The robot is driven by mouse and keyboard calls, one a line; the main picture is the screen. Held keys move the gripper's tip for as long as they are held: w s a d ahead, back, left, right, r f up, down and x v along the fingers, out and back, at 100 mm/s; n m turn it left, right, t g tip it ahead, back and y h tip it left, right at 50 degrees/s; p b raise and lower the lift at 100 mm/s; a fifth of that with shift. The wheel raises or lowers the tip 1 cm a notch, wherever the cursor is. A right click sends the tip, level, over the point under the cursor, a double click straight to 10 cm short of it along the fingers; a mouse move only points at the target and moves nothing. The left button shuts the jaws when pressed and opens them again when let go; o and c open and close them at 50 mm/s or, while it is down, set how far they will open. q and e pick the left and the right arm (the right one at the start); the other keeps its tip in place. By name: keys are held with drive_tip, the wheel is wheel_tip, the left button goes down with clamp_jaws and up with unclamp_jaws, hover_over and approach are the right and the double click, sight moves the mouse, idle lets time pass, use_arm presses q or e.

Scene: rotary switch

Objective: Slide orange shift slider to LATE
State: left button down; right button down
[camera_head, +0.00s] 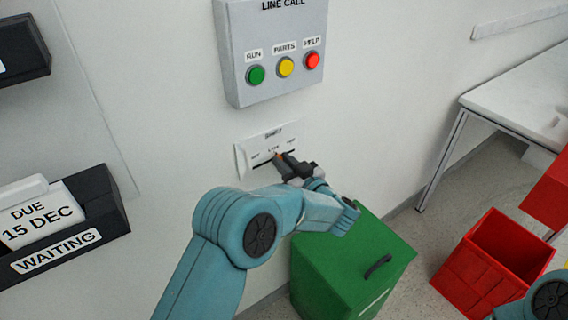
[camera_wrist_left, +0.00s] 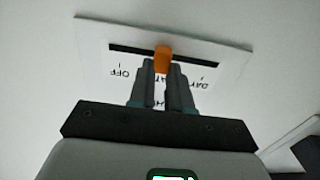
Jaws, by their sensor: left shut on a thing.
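The orange shift slider (camera_head: 279,155) sits in the slot of a white label plate (camera_head: 245,160) on the wall. In the head view the slider is near the LATE mark at the middle of the plate. My left gripper (camera_head: 283,158) is at the plate, its fingers shut on the slider. In the left wrist view the orange knob (camera_wrist_left: 163,58) stands between the fingertips, near the middle of the dark slot. The plate (camera_wrist_left: 95,35) appears upside down there, with OFF at left and DAY at right; the middle word is partly hidden by the fingers.
A grey LINE CALL box (camera_head: 272,60) with green, yellow and red buttons is above the plate. A green bin (camera_head: 345,265) stands below, and red crates (camera_head: 480,265) and a white table (camera_head: 525,95) are at right. A black WAITING holder (camera_head: 65,235) hangs at left.

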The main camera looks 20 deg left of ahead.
use_arm(q)
drive_tip(key=shift+s+a+r, duration=0.1)
drive_tip(key=shift+s+a, duration=0.1)
drive_tip(key=c, duration=1)
unclamp_jaws()
drive_tip(key=shift+c, duration=0.2)
drive_tip(key=shift+a, duration=0.1)
